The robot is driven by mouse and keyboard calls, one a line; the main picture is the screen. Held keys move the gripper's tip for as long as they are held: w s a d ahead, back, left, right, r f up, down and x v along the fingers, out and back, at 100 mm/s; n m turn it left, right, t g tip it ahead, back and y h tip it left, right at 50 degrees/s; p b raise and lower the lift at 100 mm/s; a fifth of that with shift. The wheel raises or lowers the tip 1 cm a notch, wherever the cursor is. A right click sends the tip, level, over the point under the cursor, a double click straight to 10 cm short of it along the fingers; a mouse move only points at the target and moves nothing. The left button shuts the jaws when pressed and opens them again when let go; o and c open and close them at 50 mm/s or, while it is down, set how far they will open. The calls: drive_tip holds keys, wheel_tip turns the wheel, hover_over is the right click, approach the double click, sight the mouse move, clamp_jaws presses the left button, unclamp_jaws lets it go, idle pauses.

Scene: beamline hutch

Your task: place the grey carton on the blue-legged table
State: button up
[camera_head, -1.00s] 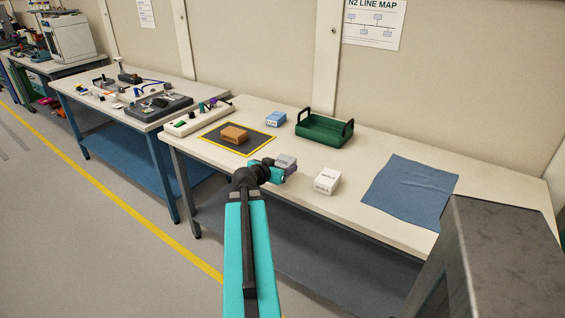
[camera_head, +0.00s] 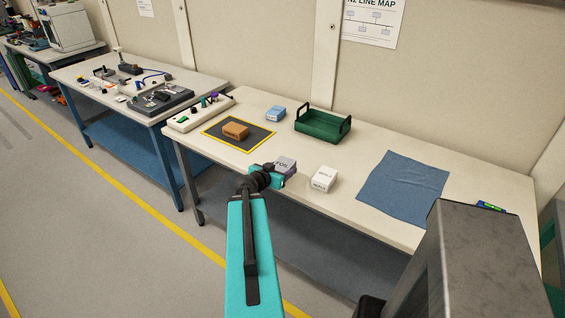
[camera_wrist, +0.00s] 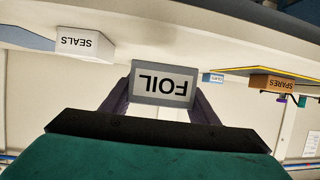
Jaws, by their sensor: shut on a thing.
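The grey carton (camera_head: 286,164), labelled FOIL, is held in my gripper (camera_head: 272,176) over the near edge of the closer, grey-legged table. In the wrist view the carton (camera_wrist: 163,84) sits between my two dark fingers (camera_wrist: 162,102), its label upside down. I cannot tell how far it is above the table top. The blue-legged table (camera_head: 72,80) stands to the left, beyond the closer table's end. My gripper is well away from it.
The blue-legged table carries a dark tray (camera_head: 160,99) and several small parts; its near left edge has some bare top. On the closer table are a brown carton (camera_head: 235,130) on a yellow-edged mat, a blue carton (camera_head: 276,113), a green tray (camera_head: 322,125), a white carton (camera_head: 323,179) and a blue cloth (camera_head: 403,189).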

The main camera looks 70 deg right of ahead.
drive_tip(key=shift+s+a+r+p, duration=0.15)
drive_tip(key=shift+a+p, duration=0.2)
drive_tip(key=shift+p, duration=1.05)
drive_tip(key=shift+s+a+r+p, duration=0.1)
drive_tip(key=shift+a+p, duration=0.2)
drive_tip(key=shift+p, duration=1.1)
drive_tip(key=shift+a+f+p, duration=0.2)
drive_tip(key=shift+a+p, duration=0.1)
drive_tip(key=shift+p, duration=0.45)
